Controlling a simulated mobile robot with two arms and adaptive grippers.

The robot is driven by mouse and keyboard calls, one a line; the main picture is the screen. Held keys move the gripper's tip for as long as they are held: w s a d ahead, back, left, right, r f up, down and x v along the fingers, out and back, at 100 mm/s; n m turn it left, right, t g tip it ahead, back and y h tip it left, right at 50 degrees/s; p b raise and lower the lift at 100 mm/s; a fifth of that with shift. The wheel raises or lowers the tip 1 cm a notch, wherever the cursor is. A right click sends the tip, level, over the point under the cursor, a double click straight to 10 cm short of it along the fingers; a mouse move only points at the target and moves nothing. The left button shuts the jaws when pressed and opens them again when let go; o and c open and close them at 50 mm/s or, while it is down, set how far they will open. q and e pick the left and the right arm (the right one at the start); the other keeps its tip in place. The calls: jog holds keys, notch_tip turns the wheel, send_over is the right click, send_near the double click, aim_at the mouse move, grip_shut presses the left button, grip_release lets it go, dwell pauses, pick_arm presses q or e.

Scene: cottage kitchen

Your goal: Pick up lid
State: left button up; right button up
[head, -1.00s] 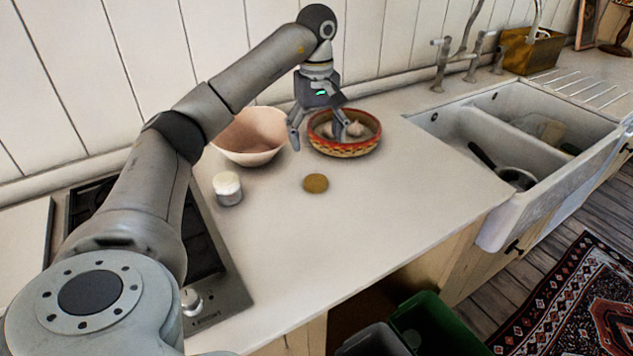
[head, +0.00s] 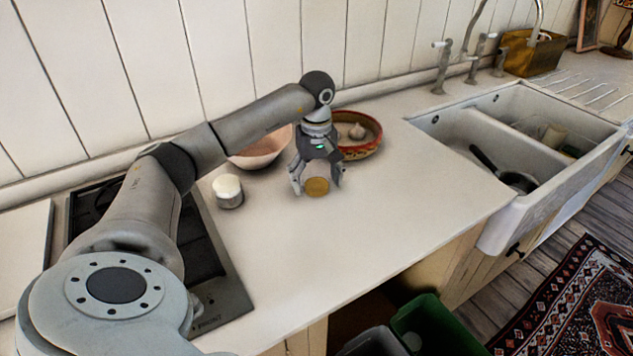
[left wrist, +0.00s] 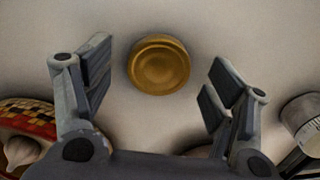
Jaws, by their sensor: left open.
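The lid (head: 317,187) is a small round golden-brown disc lying flat on the pale countertop. In the left wrist view the lid (left wrist: 159,64) shows ahead of my fingers, near the top middle, with ridged rings on its top. My left gripper (head: 316,188) is open and low over the counter, with its fingers to either side of the lid in the head view. In the left wrist view the open left gripper (left wrist: 155,85) has nothing between its pads but bare counter and the lid beyond. I cannot tell the exact height above it. My right gripper is not in view.
A white-topped jar (head: 228,191) stands left of the gripper. A pinkish bowl (head: 262,150) and a patterned basket (head: 362,151) holding garlic stand behind. The stove (head: 205,250) is at left, the sink (head: 540,165) at right. The counter in front is clear.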

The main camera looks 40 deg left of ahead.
pick_arm(q)
jog(key=shift+f, duration=0.1)
jog(key=shift+c, duration=0.2)
jog(key=c, duration=0.7)
jog(key=shift+o, duration=0.2)
jog(key=shift+w+r, duration=0.1)
jog(key=shift+r, duration=0.45)
jog(key=w+d+r+b, duration=0.1)
jog(key=w+d+r, duration=0.5)
jog(key=d+r, duration=0.6)
jog(key=shift+w+d, duration=0.15)
jog(key=shift+d, duration=0.15)
